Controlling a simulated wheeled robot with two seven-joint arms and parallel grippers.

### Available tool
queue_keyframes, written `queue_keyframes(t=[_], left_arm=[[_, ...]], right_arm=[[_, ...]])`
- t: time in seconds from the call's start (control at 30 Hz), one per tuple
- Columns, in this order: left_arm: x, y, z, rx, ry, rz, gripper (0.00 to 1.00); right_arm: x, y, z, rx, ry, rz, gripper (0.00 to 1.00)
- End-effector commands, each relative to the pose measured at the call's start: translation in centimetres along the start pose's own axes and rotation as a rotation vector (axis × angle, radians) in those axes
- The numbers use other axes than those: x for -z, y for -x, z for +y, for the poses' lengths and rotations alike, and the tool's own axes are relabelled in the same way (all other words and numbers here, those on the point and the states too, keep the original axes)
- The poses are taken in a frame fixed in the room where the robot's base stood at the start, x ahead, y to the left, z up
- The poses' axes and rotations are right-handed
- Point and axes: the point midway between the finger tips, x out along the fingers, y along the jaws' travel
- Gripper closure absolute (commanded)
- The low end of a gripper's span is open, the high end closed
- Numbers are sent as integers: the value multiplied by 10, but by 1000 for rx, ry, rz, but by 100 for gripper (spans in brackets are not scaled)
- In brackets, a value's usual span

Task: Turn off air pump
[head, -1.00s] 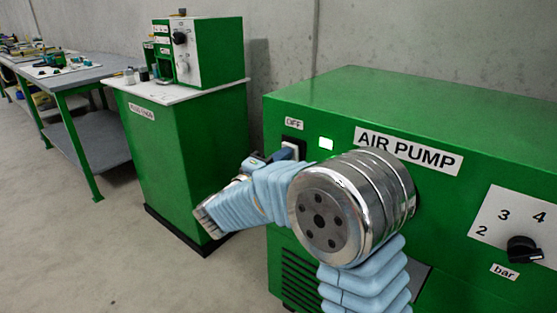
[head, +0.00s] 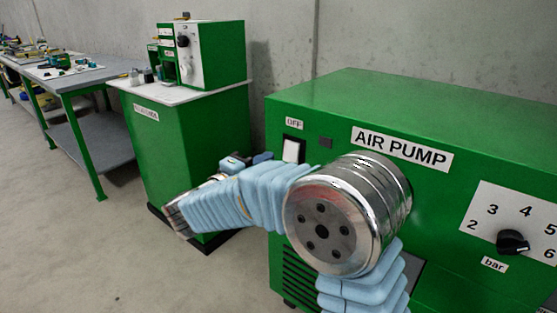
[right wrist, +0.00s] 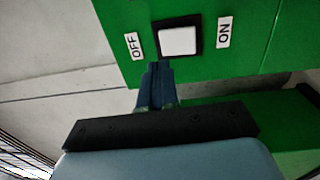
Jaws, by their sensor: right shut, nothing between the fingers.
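The green air pump (head: 400,105) stands at the right in the head view, with its AIR PUMP label. Its white rocker switch (head: 293,150) in a black frame sits on the left of the front, below an OFF label. The small indicator (head: 325,143) beside it is dark. In the right wrist view the switch (right wrist: 179,41) shows between OFF and ON labels. My right gripper (right wrist: 157,68) is shut and empty, its tips by the switch frame's OFF-side corner in that view. In the head view this gripper (head: 238,161) is left of the switch, apart from it. My left gripper is out of view.
A pressure knob (head: 512,242) with a bar scale is at the pump's right. A green cabinet (head: 185,150) with a white top and a machine (head: 215,55) stands behind my right arm. Workbenches (head: 75,75) line the left. The floor (head: 80,240) at left is clear.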

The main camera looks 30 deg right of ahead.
Motion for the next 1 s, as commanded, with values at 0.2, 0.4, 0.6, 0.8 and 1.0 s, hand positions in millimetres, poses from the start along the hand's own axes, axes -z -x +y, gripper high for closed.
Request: queue_keyframes(t=[0.2, 0.4, 0.6, 0.8, 1.0], left_arm=[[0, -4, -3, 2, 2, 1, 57], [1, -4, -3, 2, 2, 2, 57], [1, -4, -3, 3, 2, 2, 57], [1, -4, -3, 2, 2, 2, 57], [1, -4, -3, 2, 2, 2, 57]], right_arm=[[1, 43, 8, -1, 0, 4, 100], [0, 60, 12, -1, 1, 2, 100], [0, 62, 13, -1, 1, 1, 100], [0, 62, 13, 0, 1, 1, 100], [2, 61, 4, 21, 21, 6, 100]])
